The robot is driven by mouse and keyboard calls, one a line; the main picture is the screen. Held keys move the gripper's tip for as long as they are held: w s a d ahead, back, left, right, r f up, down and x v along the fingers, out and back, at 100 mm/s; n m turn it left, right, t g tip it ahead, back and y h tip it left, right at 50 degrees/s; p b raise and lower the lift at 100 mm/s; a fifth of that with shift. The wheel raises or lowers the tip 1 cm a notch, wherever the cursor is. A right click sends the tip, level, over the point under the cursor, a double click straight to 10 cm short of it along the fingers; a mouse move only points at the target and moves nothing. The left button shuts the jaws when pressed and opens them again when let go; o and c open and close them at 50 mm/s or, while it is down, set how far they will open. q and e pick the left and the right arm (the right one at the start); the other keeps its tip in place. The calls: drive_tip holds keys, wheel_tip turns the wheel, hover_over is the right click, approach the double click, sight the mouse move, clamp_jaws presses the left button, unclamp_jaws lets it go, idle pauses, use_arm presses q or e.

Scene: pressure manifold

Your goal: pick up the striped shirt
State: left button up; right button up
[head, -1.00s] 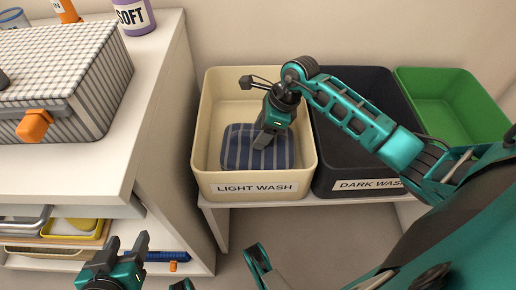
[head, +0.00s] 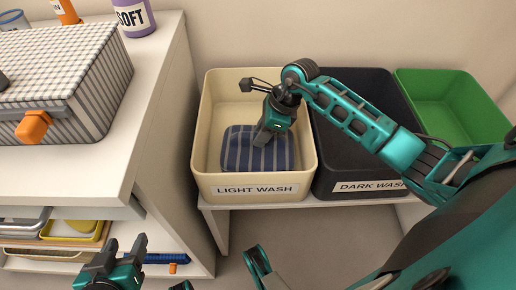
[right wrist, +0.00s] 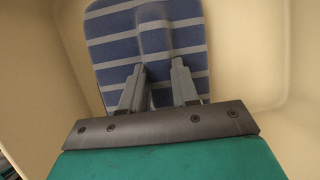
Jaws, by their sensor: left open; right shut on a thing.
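The striped shirt (head: 237,151), blue with pale stripes, lies folded inside the cream bin labelled LIGHT WASH (head: 306,150). My right gripper (head: 262,142) reaches down into that bin from above and is shut on the shirt. In the right wrist view the shirt (right wrist: 110,44) bulges up between the two fingertips (right wrist: 158,75), which pinch a fold of it. The shirt's underside and its contact with the bin floor are hidden. My left gripper (head: 122,246) is open and empty at the lower left, apart from the shirt, in front of the shelf unit.
A black bin labelled DARK WASH (head: 340,165) stands right beside the cream bin, with a green bin (head: 455,105) further right. A white shelf unit (head: 150,110) at left carries a striped box (head: 75,85) and a purple SOFT bottle (head: 133,17).

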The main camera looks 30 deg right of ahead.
clamp_jaws()
use_arm(q)
drive_tip(key=shift+d+r, duration=0.1)
use_arm(e)
drive_tip(key=shift+r, duration=0.15)
drive_tip(key=shift+r, duration=0.35)
use_arm(q)
wheel_tip(320, 180, up, 10)
drive_tip(key=a+p, duration=0.1)
drive_tip(key=p, duration=1.1)
drive_tip(key=shift+s+a+f+p, duration=0.2)
drive_tip(key=shift+s+p, duration=0.1)
drive_tip(key=shift+s, duration=0.05)
use_arm(e)
wheel_tip(320, 180, up, 29)
drive_tip(key=shift+r, duration=0.2)
use_arm(q)
drive_tip(key=shift+a+f+y, duration=0.1)
drive_tip(key=shift+y, duration=0.2)
